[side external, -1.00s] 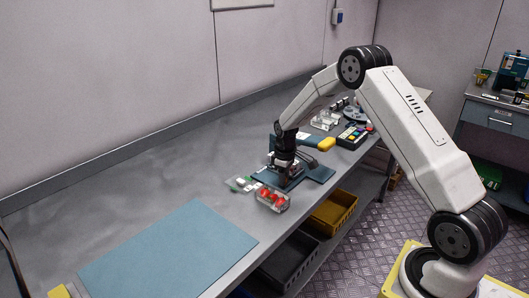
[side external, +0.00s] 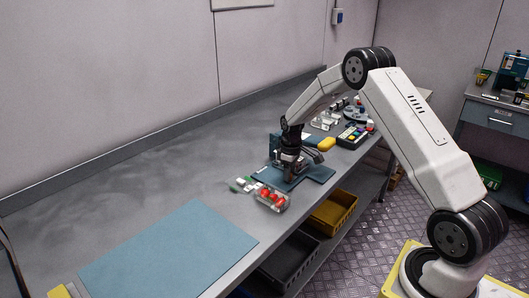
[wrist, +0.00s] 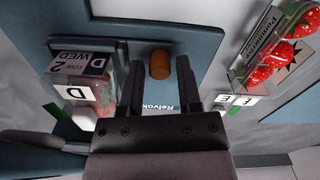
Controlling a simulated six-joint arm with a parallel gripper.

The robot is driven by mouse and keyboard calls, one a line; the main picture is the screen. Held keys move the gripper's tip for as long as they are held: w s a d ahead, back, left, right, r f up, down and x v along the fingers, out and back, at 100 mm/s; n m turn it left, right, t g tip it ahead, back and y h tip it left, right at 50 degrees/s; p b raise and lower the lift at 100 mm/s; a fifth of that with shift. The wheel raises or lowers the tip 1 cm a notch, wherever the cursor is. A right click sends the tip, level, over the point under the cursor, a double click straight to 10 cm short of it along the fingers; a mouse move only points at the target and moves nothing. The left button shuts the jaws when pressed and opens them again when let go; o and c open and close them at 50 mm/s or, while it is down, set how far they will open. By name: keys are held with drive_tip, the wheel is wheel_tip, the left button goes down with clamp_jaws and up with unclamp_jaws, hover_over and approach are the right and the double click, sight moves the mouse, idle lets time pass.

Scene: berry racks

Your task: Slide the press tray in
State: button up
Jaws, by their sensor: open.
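The press is a dark blue unit in the middle of the bench, partly hidden by my arm; its flat blue part (side external: 318,173) shows to the right of my gripper (side external: 290,178). In the wrist view a blue plate (wrist: 205,45) bears a short brown knob (wrist: 160,66), which I take to be the tray's handle. My gripper (wrist: 161,100) is open there, its two dark fingers spread and empty. The knob lies just beyond the fingertips, roughly between them. I cannot tell how far the tray is in.
A clear box with D labels (wrist: 78,68) and red contents stands left in the wrist view. A punnet of red berries (side external: 271,199) lies near the front edge, beside small tags (side external: 243,184). A blue mat (side external: 168,250) lies left. A yellow object (side external: 326,144) is behind.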

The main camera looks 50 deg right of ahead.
drive_tip(key=shift+r, duration=3.7)
drive_tip(key=shift+a, duration=0.1)
clamp_jaws()
drive_tip(key=a+n+g+h, duration=0.1)
drive_tip(key=a+n, duration=0.1)
drive_tip(key=a+f+n+h, duration=0.1)
drive_tip(key=a+n, duration=0.1)
drive_tip(key=a+n+g+h, duration=0.1)
drive_tip(key=n, duration=0.1)
drive_tip(key=shift+w+a+f+n+g+h, duration=0.1)
drive_tip(key=shift+a+f+n+g+h, duration=0.2)
drive_tip(key=shift+a+n+h, duration=0.1)
drive_tip(key=a+n+h, duration=0.1)
drive_tip(key=w+a+n+h, duration=0.1)
drive_tip(key=n, duration=0.1)
drive_tip(key=a+n+h, duration=0.1)
drive_tip(key=n+h, duration=0.1)
drive_tip(key=shift+w+a+r, duration=0.35)
drive_tip(key=shift+a+r, duration=0.05)
drive_tip(key=shift+w+a+r+n+h, duration=0.15)
drive_tip(key=shift+w+a+n+h, duration=0.1)
drive_tip(key=shift+n+h, duration=0.25)
